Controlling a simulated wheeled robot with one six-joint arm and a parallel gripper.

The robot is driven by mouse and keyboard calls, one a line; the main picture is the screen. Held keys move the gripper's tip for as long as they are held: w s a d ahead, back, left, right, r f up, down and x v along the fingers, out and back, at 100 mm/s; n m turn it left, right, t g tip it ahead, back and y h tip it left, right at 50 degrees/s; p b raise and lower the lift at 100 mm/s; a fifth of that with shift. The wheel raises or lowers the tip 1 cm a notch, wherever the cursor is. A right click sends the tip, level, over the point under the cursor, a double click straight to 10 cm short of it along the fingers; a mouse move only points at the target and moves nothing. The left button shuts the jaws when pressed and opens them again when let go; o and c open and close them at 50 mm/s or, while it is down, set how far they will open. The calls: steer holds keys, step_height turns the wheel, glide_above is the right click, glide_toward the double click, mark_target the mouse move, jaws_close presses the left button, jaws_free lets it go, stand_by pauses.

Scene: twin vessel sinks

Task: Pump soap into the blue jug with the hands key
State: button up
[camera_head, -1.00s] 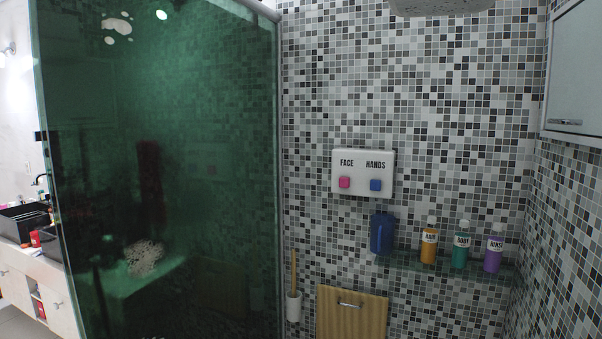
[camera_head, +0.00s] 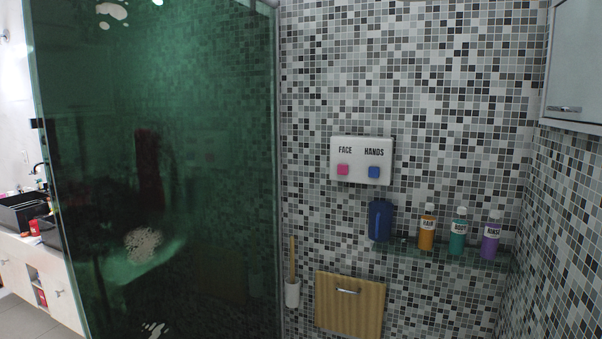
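The blue jug (camera_head: 381,221) stands upright at the left end of a glass shelf (camera_head: 430,252) on the mosaic wall. A white dispenser (camera_head: 361,160) is fixed to the wall above it, labelled FACE on the left and HANDS on the right. The pink key (camera_head: 343,170) sits under FACE. The blue hands key (camera_head: 374,172) sits under HANDS, almost straight above the jug. The inside of the jug is not visible. My gripper is not in view.
Orange (camera_head: 427,228), teal (camera_head: 458,232) and purple (camera_head: 490,236) bottles stand right of the jug. A green glass panel (camera_head: 200,90) fills the left. A wooden panel (camera_head: 350,305) with a handle is below the shelf. A wall cabinet (camera_head: 575,70) is at upper right.

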jaws_close()
stand_by(1.5)
